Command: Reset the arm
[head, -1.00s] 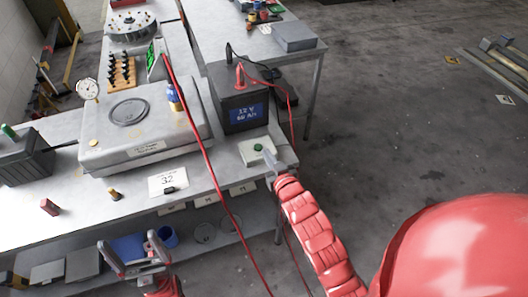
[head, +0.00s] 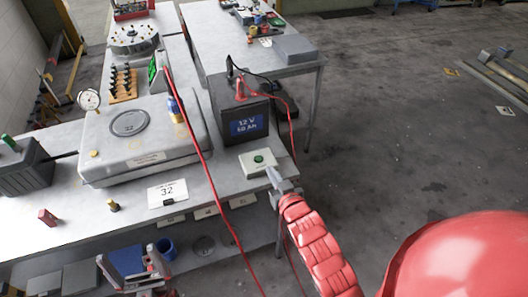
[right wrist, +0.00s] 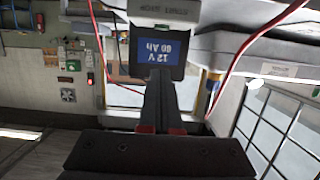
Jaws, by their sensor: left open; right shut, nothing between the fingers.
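My right gripper (head: 271,174) is shut and empty, at the front right edge of a pale box with a green button (head: 259,158). The fingertips are beside the button, not on it. Whether they touch the box is unclear. In the right wrist view, which is upside down, the shut fingers (right wrist: 159,95) point towards the battery (right wrist: 152,52), and the box's lettered side (right wrist: 160,12) shows at the top. My left gripper (head: 135,270) is open and empty, low in front of the bench's lower shelf.
The bench (head: 80,240) carries a large grey plate unit (head: 150,150), a dial gauge (head: 88,99), a card marked 32 (head: 167,193) and a battery (head: 240,122). Red cables (head: 197,140) hang across the bench front. Open floor (head: 410,130) lies to the right.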

